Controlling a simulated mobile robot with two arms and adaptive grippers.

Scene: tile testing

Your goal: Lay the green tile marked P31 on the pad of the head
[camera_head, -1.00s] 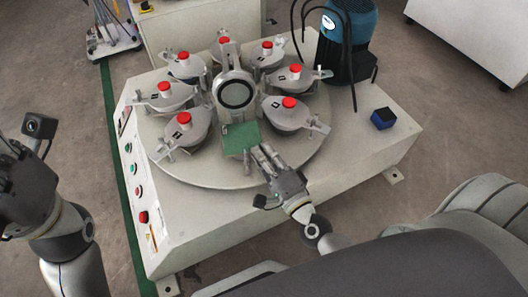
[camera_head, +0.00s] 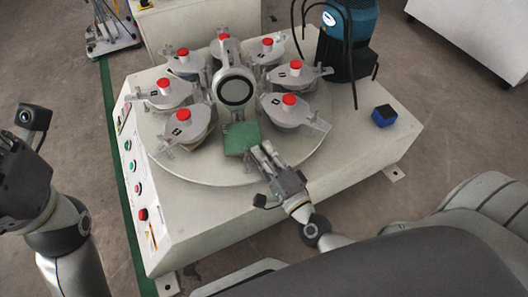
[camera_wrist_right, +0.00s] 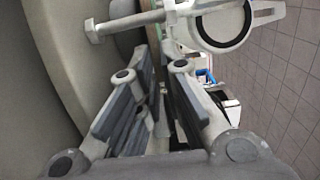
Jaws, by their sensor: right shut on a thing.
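The green tile (camera_head: 241,138) is held near the front of the round machine plate, below the raised head; its mark is too small to read. My right gripper (camera_head: 258,153) is shut on the tile's near edge. In the right wrist view its fingers (camera_wrist_right: 152,95) flank the tile, which shows only as a thin edge. The raised head (camera_head: 234,76) shows its round pad with a dark ring (camera_head: 234,92), just behind the tile and apart from it. It also shows in the right wrist view (camera_wrist_right: 205,28). My left gripper (camera_head: 20,182) is at the left edge, its fingers unclear.
Several lowered heads with red knobs, such as one at the left (camera_head: 182,124) and one at the right (camera_head: 290,108), ring the plate (camera_head: 215,170). A blue motor (camera_head: 350,40) stands behind right. A dark blue block (camera_head: 384,116) lies on the machine's right corner.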

